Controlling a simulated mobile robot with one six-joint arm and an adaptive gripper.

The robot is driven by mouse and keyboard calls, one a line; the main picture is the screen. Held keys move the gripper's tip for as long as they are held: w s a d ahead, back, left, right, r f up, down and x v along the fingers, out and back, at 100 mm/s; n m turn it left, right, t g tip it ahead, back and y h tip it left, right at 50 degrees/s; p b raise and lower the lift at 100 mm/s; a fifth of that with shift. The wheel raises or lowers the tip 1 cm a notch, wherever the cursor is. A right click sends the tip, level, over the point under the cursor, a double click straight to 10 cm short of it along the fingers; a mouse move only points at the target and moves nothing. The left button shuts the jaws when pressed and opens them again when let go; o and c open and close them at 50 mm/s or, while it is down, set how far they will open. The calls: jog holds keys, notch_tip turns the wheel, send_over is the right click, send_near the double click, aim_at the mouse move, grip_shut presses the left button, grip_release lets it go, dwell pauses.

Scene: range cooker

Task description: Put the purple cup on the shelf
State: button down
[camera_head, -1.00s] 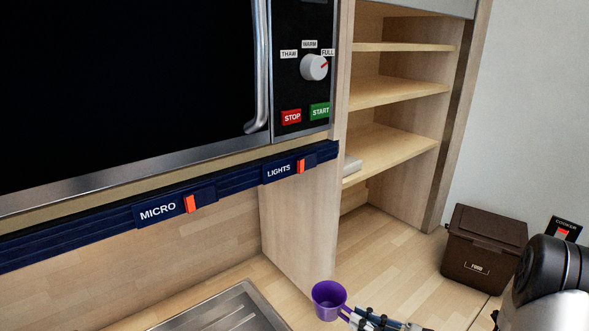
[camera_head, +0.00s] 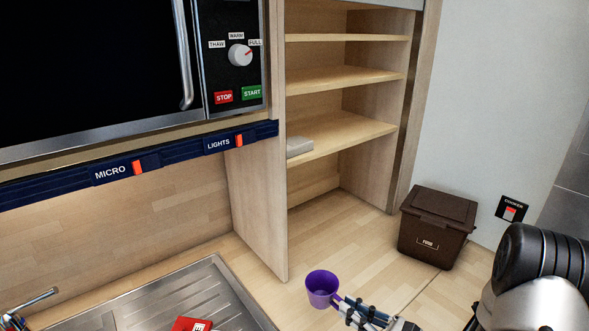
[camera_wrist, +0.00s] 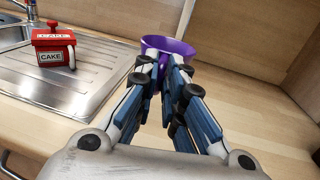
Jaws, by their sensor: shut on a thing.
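The purple cup (camera_head: 322,289) is upright, with its open top showing, in front of the shelf unit in the head view. My gripper (camera_head: 342,304) is shut on the cup's right side, at or near its handle. In the wrist view the cup (camera_wrist: 170,48) shows beyond the fingertips of my gripper (camera_wrist: 163,62), which hide part of it. The shelf (camera_head: 345,132) is pale wood, in an open unit right of the microwave. Two more shelf boards are above it. A small light-grey block (camera_head: 299,146) lies at its left front edge.
A brown food bin (camera_head: 437,228) stands on the counter right of the shelf unit. A wooden side panel (camera_head: 258,200) bounds the unit on the left. The microwave (camera_head: 90,70) is upper left.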

jog(key=m+t+h, duration=0.2)
jog(key=h, duration=0.1)
jog(key=m+t+h, duration=0.1)
jog(key=h, duration=0.1)
jog(key=shift+s+d+f+m+t, duration=0.1)
jog(key=shift+s+f+m+t, duration=0.05)
jog(key=shift+f+m+t, duration=0.2)
dwell(0.3)
